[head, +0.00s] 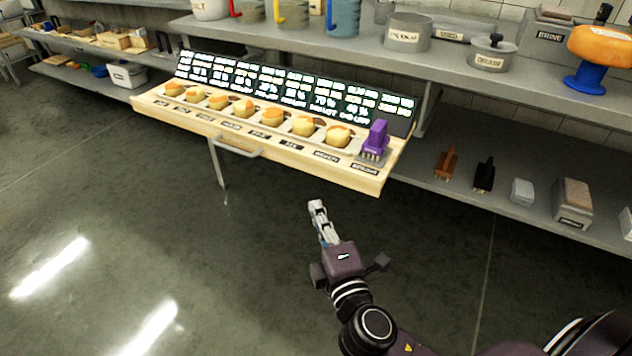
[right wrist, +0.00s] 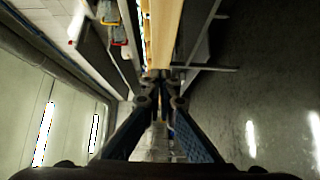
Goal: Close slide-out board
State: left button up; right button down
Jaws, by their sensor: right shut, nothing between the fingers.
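The slide-out board (head: 370,181) is a light wooden tray that sticks out from under the upper shelf in the head view. Several cheese wheels and a purple tool (head: 375,138) stand on it. A grey handle (head: 236,149) is on its front edge. My right gripper (head: 317,206) is shut and empty, in front of and below the board, apart from it. In the right wrist view the shut fingertips (right wrist: 158,76) point along the pale board edge (right wrist: 168,35). My left gripper is not in view.
The upper shelf (head: 465,80) holds pots and pitchers. The lower shelf (head: 465,196) holds brushes and small boxes at the right. A support leg (head: 217,163) stands below the board. The floor in front is clear.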

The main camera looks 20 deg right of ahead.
send_near(312, 165)
jog(key=w+a, duration=0.3)
jog(key=w, duration=0.1)
pick_arm(q)
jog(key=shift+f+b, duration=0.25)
jog(key=shift+b, duration=0.05)
pick_arm(e)
jog(key=shift+w+d+f, duration=0.1)
jog(key=shift+w+d, duration=0.4)
jog(key=shift+d, duration=0.4)
jog(key=shift+w+d, duration=0.5)
jog(key=shift+d, duration=0.35)
jog(key=shift+d, duration=0.1)
